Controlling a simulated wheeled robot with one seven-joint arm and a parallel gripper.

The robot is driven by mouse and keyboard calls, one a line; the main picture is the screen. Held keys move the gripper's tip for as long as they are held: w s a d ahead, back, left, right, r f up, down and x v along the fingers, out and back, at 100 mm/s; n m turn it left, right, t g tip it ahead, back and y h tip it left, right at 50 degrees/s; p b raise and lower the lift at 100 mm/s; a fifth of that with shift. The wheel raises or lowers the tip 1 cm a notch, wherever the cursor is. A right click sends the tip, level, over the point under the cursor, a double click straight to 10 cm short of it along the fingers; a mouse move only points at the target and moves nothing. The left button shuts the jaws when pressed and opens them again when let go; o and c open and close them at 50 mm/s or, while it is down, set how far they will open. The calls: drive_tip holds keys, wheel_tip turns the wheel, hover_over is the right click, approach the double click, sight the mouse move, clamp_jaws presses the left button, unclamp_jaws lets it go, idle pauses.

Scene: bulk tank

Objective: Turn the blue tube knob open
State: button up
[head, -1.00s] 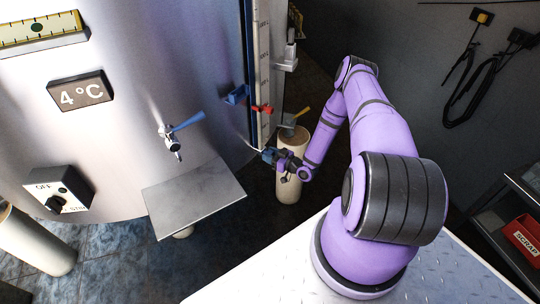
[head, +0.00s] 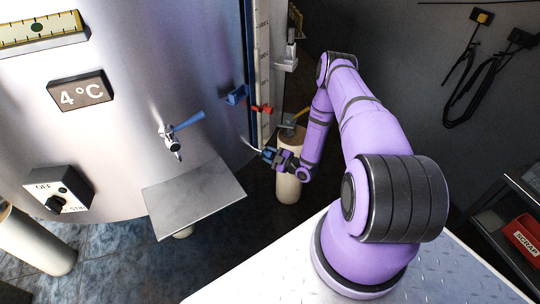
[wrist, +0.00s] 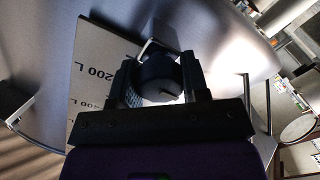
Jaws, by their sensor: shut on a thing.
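The blue tube knob (head: 267,153) is at the lower end of the level gauge, at the right side of the steel tank. My gripper (head: 271,155) reaches it from the right and is shut on it. In the wrist view the knob (wrist: 158,70) looks round and dark and sits between my two fingers (wrist: 159,85). My fingers hide part of its sides, and its exact turn angle cannot be told.
A yellow-handled valve (head: 299,114) is close by on the right. A tap with a blue handle (head: 187,122) and a steel shelf (head: 195,198) are to the left.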

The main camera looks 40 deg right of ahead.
drive_tip(key=shift+n, duration=0.3)
idle(0.4)
drive_tip(key=o, duration=0.9)
drive_tip(key=shift+s, duration=0.1)
drive_tip(key=v, duration=1)
drive_tip(key=shift+s+d, duration=0.1)
drive_tip(key=shift+s, duration=0.25)
drive_tip(key=shift+s+f, duration=0.1)
